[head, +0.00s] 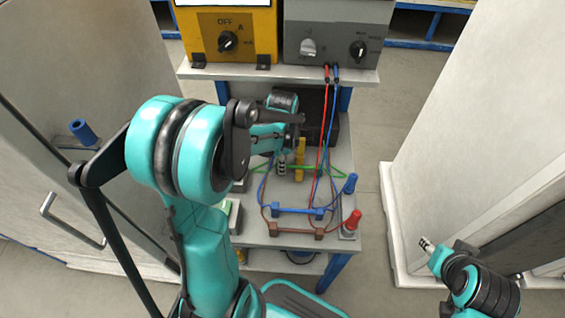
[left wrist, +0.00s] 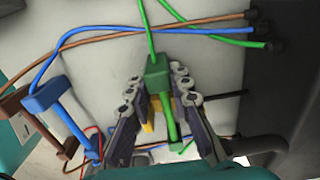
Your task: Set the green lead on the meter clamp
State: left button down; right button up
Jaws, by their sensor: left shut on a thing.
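My left gripper (head: 282,168) is over the bench top, partly hidden by its own arm in the head view. In the left wrist view its two fingers (left wrist: 157,92) are shut on the green lead (left wrist: 158,76) by its block-shaped grip. A green rod runs down from that grip, and a green wire leaves its top. A yellow piece (head: 299,160) stands beside the gripper; I cannot tell whether it is the meter clamp. Part of it shows behind the fingers in the left wrist view (left wrist: 148,126). My right gripper (head: 426,244) is far off at lower right; its fingers are too small to read.
A blue lead (head: 298,210) and a brown lead (head: 296,231) lie at the bench's front. A blue post (head: 351,183) and a red post (head: 351,222) stand at right. Red and blue cables hang from the grey instrument (head: 337,38). A yellow meter (head: 227,40) stands on the shelf.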

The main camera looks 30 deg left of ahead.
pick_arm(q)
jog(key=c, duration=1.3)
grip_release()
jog(key=shift+r, duration=0.1)
notch_tip(320, 180, up, 12)
jog(key=s+d+n+t, duration=0.7)
jog(key=s+d+n, duration=0.3)
jog(key=n, duration=0.2)
jog(key=shift+f+n, duration=0.3)
jog(key=shift+n, duration=0.1)
